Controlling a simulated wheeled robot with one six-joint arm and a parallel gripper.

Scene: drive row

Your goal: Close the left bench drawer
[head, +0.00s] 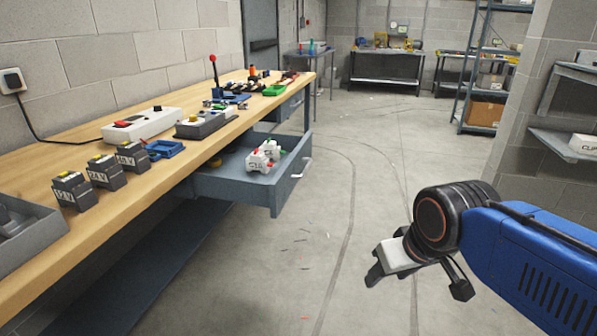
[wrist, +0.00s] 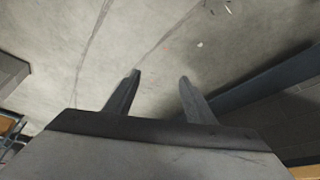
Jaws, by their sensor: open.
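The left bench drawer (head: 237,187) is a grey-blue drawer pulled out from under the wooden bench (head: 155,180) in the head view. A pale handle (head: 301,170) is on its front. White blocks (head: 264,156) with coloured tops lie inside it. My gripper (head: 418,285) is to the right of the drawer, over the floor and apart from it. Its fingers are spread and empty. In the wrist view, the two dark fingers (wrist: 158,78) stand apart with bare floor between them.
The bench top carries dark boxes (head: 104,171), a white power strip (head: 142,123) and a grey tray (head: 22,232). Another drawer (head: 291,106) sits farther along. The floor (head: 340,220) between bench and gripper is clear apart from small scraps. A shelf (head: 562,143) stands at right.

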